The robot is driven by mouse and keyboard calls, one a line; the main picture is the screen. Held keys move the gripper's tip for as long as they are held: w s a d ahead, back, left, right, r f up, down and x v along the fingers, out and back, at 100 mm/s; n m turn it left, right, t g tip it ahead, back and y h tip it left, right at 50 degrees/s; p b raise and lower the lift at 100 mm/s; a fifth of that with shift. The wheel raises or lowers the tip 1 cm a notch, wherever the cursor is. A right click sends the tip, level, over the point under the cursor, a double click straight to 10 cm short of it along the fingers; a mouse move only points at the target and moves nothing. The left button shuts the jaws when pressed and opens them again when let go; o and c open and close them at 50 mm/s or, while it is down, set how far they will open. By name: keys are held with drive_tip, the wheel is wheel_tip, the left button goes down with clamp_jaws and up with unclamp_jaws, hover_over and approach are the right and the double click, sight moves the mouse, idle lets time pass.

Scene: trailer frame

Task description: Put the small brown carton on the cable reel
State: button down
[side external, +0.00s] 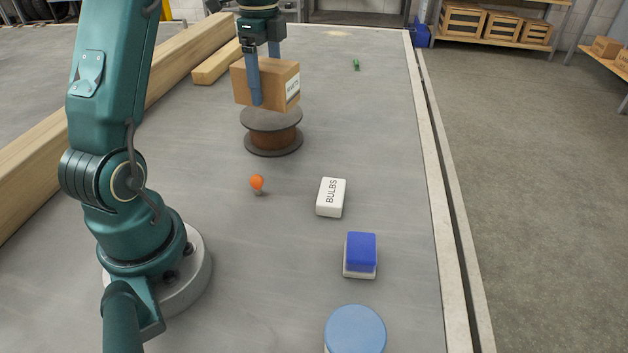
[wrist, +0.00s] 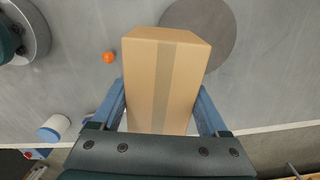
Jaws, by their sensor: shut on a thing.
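The small brown carton (side external: 272,84) has a white label on its right side in the side external view. My gripper (side external: 264,92) is shut on it, with blue fingers along its sides. The carton also fills the middle of the wrist view (wrist: 162,80), between both fingers (wrist: 162,108). The cable reel (side external: 273,137) stands upright on the grey surface, with dark round flanges and a brown core. In the side external view the carton appears over the reel and hides part of its top. Whether they touch is hard to tell. In the wrist view the reel's round top (wrist: 212,40) shows partly behind the carton.
An orange bulb-shaped thing (side external: 257,184) lies in front of the reel. A white box marked BULBS (side external: 331,197), a blue-topped block (side external: 361,252) and a round blue-lidded thing (side external: 355,330) stand nearer. Wooden beams (side external: 170,75) run along the left. A small green thing (side external: 356,65) lies farther back.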

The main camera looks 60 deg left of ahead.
drive_tip(key=s+a+r+n, duration=0.2)
drive_tip(key=s+a+r, duration=0.3)
drive_tip(key=s+a, duration=0.4)
hover_over(267, 120)
wheel_tip(267, 120, down, 7)
drive_tip(key=shift+s+d+f, duration=0.1)
drive_tip(key=shift+f, duration=2)
drive_tip(key=shift+f, duration=0.1)
unclamp_jaws()
drive_tip(key=shift+f, duration=0.1)
